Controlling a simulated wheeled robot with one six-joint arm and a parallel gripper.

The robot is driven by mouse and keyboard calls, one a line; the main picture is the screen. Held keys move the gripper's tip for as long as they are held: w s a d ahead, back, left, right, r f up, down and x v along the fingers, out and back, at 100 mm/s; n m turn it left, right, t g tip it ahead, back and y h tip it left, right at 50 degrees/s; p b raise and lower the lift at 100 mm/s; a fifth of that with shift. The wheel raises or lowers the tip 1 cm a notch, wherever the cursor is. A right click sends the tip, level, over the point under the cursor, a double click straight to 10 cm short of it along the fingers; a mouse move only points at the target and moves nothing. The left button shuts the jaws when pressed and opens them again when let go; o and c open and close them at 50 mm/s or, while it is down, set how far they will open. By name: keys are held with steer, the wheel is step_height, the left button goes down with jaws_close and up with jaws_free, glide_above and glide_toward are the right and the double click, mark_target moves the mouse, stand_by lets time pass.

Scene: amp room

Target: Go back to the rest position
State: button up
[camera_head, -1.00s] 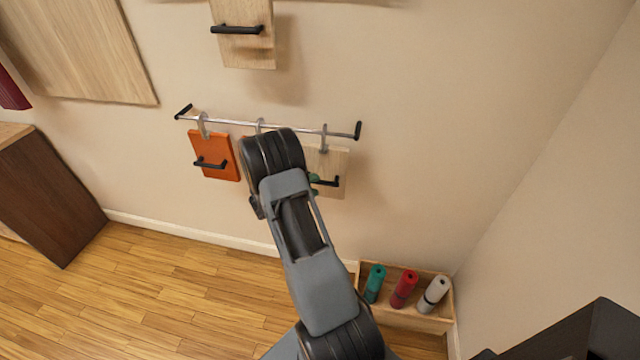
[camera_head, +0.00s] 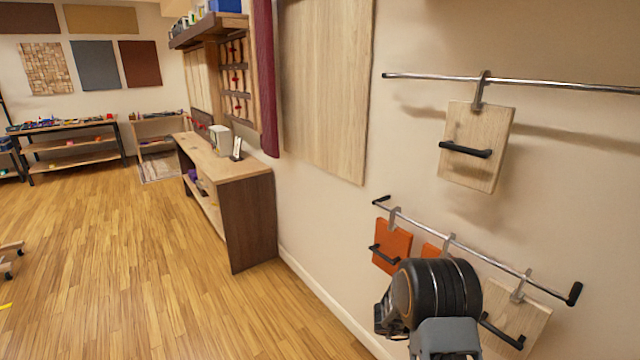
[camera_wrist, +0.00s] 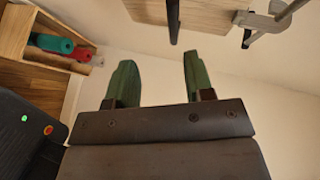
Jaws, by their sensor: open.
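My gripper (camera_wrist: 158,80) shows in the wrist view with its two green fingers apart and nothing between them. It faces the beige wall. A wooden board (camera_wrist: 205,14) with a black bar handle is beyond the fingertips, at the top of that view. In the head view my dark wrist and grey arm link stand at the bottom, right of centre, in front of the lower rail (camera_head: 468,253). They hide part of a second orange board (camera_head: 432,252); my fingers cannot be made out there.
An orange board (camera_head: 391,245) and a wooden board (camera_head: 516,312) hang on the lower rail, another wooden board (camera_head: 478,146) on the upper rail (camera_head: 550,84). A workbench (camera_head: 250,215) stands left along the wall. Open wooden floor (camera_head: 140,270) lies left. A crate (camera_wrist: 28,82) holds rolls.

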steer(key=w+a+f+n+t+y, duration=0.4)
steer(key=w+a+n+t+y, duration=0.3)
steer(key=n, duration=0.3)
steer(key=s+a+r+n+y+p, duration=0.25)
steer(key=a+r+n+y, duration=0.45)
steer(key=a+n, duration=0.5)
steer(key=s+a+r+n+g+p, duration=0.1)
steer(key=s+r+n+p, duration=0.1)
steer(key=s+r+n, duration=0.4)
steer(key=s+a+r+n+g+p, duration=0.1)
steer(key=s+r+n, duration=0.5)
steer(key=s+r, duration=0.7)
steer(key=shift+s+a+g+y+p, duration=0.45)
steer(key=shift+s+p, duration=0.25)
steer(key=shift+s, duration=0.35)
